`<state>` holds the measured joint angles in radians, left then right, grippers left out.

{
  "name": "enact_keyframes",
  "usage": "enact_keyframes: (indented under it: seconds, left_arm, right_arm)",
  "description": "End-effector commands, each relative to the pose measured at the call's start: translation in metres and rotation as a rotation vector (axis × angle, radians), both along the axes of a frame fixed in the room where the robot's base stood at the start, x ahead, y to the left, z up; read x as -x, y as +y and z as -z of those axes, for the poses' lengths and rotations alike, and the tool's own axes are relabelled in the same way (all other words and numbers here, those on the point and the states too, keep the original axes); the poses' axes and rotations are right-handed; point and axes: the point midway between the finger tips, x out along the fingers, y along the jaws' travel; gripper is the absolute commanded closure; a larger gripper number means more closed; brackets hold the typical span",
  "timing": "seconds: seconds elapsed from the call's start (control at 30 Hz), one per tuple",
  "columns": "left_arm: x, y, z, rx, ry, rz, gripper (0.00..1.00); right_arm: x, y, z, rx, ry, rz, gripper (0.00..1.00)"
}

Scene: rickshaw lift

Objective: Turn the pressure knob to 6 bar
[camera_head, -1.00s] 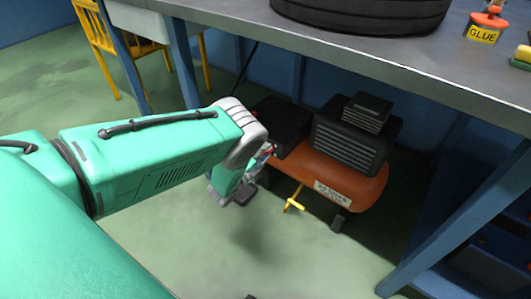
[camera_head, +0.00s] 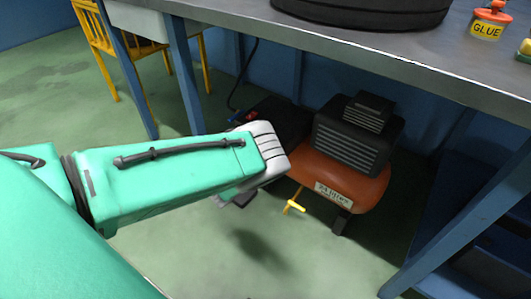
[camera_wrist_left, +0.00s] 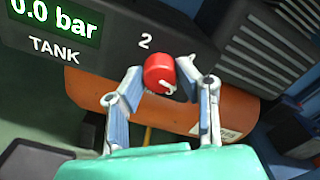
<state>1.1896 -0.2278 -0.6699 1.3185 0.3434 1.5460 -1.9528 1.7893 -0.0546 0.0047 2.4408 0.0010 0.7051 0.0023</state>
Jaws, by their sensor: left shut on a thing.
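The red pressure knob (camera_wrist_left: 159,73) sits on the dark front panel of the compressor in the left wrist view. A white mark shows on its face, and a white "2" is printed on the panel above it. My left gripper (camera_wrist_left: 160,84) has one finger on each side of the knob and is shut on it. The tank display (camera_wrist_left: 50,20) reads 0.0 bar. In the head view the orange compressor (camera_head: 352,184) stands under the workbench. My left arm hides the knob and fingers there. My right gripper is not in view.
The grey workbench (camera_head: 330,50) overhangs the compressor, with a black tire (camera_head: 360,10) and a glue pot (camera_head: 489,25) on top. Blue table legs (camera_head: 460,225) stand on either side. A yellow valve handle (camera_head: 294,207) sticks out low. A yellow chair (camera_head: 95,45) is at the back left.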

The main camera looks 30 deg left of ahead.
Motion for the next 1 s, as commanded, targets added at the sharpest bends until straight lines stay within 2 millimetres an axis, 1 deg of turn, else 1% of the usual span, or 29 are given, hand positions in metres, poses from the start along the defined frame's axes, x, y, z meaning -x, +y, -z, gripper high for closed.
enact_keyframes:
  seconds: [0.03,0.3,0.5,0.73,1.0]
  left_arm:
    - [0.0050,0.0003,0.0067,-0.046,0.013,-0.001,1.00]
    - [0.0049,0.0002,0.0064,-0.293,-0.007,0.000,1.00]
    - [0.0047,0.0006,0.0062,-0.446,-0.019,0.000,1.00]
    - [0.0048,0.0004,0.0065,-0.567,-0.029,0.001,1.00]
    - [0.0046,0.0006,0.0062,-0.632,-0.035,0.002,1.00]
  right_arm:
    - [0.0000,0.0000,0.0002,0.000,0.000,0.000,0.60]
    - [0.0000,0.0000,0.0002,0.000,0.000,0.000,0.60]
    - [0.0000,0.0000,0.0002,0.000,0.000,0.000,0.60]
    - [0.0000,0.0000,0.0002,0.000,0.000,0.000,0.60]
    - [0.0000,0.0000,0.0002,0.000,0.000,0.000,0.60]
